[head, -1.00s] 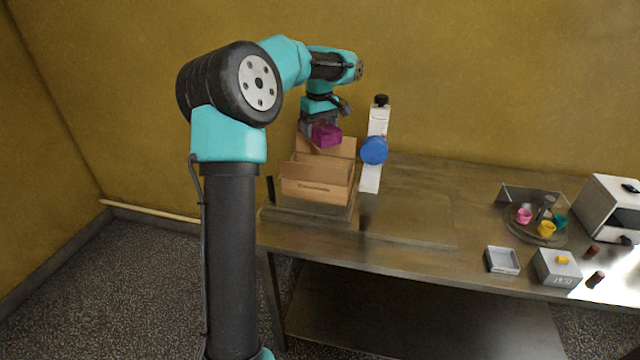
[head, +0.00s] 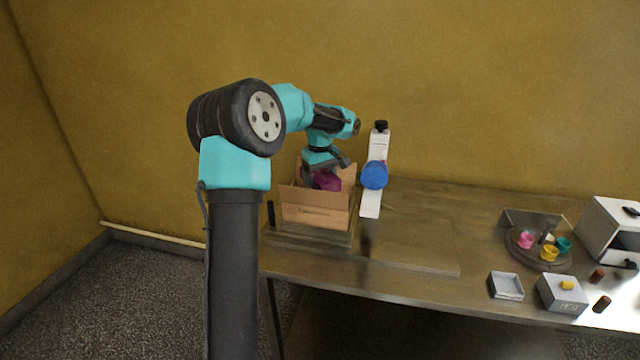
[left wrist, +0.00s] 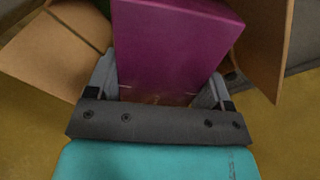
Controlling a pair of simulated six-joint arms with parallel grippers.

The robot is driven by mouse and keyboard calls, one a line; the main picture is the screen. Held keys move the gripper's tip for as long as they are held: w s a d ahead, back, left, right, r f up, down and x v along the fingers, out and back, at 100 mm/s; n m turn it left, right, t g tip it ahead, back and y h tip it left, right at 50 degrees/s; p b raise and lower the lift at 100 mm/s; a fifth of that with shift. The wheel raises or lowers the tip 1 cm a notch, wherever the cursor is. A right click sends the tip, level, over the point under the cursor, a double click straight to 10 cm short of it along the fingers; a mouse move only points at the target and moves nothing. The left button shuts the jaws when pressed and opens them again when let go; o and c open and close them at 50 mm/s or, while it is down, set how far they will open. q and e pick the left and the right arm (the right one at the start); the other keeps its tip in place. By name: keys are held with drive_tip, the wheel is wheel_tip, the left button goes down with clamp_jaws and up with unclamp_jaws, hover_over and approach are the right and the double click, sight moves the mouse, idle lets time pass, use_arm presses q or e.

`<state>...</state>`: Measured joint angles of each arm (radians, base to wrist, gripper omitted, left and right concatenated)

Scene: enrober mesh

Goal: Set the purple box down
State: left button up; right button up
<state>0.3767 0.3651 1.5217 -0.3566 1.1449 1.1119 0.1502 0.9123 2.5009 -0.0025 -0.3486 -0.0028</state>
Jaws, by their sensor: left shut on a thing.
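The purple box (head: 327,181) is held by my left gripper (head: 322,178) within the open top of a cardboard box (head: 316,215). In the left wrist view the purple box (left wrist: 175,45) fills the space between the two grey fingers of the left gripper (left wrist: 158,88), which are shut on it. Cardboard flaps (left wrist: 60,45) show on both sides of it. The underside of the purple box and the inside floor of the cardboard box are hidden. My right gripper is not in view.
A white stand with a blue disc (head: 374,175) is just right of the cardboard box. Farther right are a round tray with small coloured cups (head: 527,240), a grey open tray (head: 507,286), a grey box (head: 562,294) and a white machine (head: 612,232). The table's middle is clear.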

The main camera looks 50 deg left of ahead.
sight(321, 173)
use_arm(q)
drive_tip(key=shift+f, duration=1.25)
drive_tip(key=shift+f, duration=0.25)
drive_tip(key=o, duration=1)
drive_tip(key=shift+o, duration=0.2)
drive_tip(key=shift+r, duration=0.1)
wheel_tip(321, 173, up, 12)
drive_tip(key=shift+r, duration=0.15)
drive_tip(key=shift+d, duration=0.1)
